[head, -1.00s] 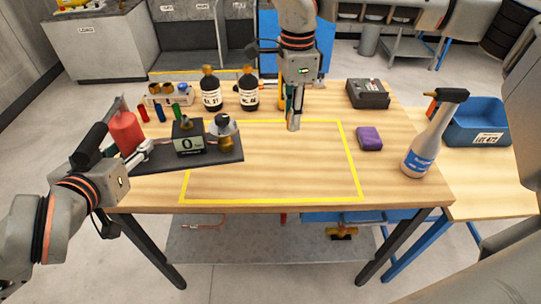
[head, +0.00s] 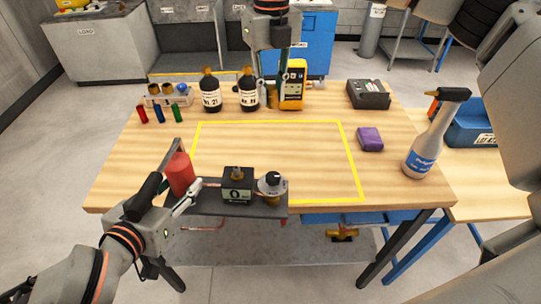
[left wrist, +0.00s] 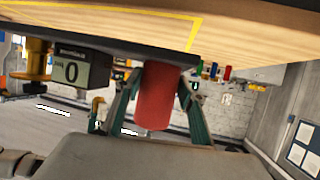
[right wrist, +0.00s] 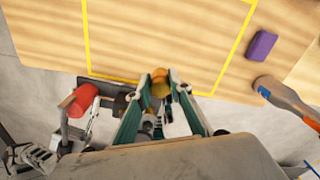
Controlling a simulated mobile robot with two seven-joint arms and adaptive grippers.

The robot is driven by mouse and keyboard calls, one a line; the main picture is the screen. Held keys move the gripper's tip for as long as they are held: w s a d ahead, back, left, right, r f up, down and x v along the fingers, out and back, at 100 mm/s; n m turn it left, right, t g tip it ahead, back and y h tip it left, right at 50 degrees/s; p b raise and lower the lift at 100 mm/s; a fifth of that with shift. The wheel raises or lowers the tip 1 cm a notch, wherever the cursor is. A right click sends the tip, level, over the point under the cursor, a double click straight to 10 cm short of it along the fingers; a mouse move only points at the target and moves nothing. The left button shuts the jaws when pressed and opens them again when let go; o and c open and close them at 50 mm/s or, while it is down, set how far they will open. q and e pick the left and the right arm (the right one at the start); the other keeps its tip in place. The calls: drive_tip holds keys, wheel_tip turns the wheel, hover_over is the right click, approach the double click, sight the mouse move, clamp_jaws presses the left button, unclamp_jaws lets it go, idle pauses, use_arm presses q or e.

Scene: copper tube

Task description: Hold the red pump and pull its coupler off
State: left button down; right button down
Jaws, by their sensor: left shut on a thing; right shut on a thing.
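The red pump (head: 180,175) is a red cylinder on a dark plate (head: 215,210) with a black box reading 0 (head: 237,186) and a round gauge or knob (head: 272,183). My left gripper (head: 184,170) is shut around the red cylinder, also seen in the left wrist view (left wrist: 155,95). The plate is at the table's front left edge. My right gripper (head: 271,90) hangs from above and is shut on a brass piece, seemingly the coupler (right wrist: 160,82). It appears apart from the plate. Its fingers partly hide the plate in the right wrist view.
Two dark bottles (head: 210,92), a yellow meter (head: 294,85) and a small rack (head: 166,95) stand at the back. A purple block (head: 370,139) and a spray bottle (head: 423,150) are at the right. The yellow-taped area is mostly clear.

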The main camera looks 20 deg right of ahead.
drive_tip(key=shift+f+m, duration=0.25)
drive_tip(key=shift+m, duration=0.05)
wheel_tip(320, 180, down, 19)
drive_tip(key=shift+f, duration=0.15)
idle(0.6)
drive_tip(key=shift+f, duration=0.1)
drive_tip(key=c, duration=1.8)
unclamp_jaws()
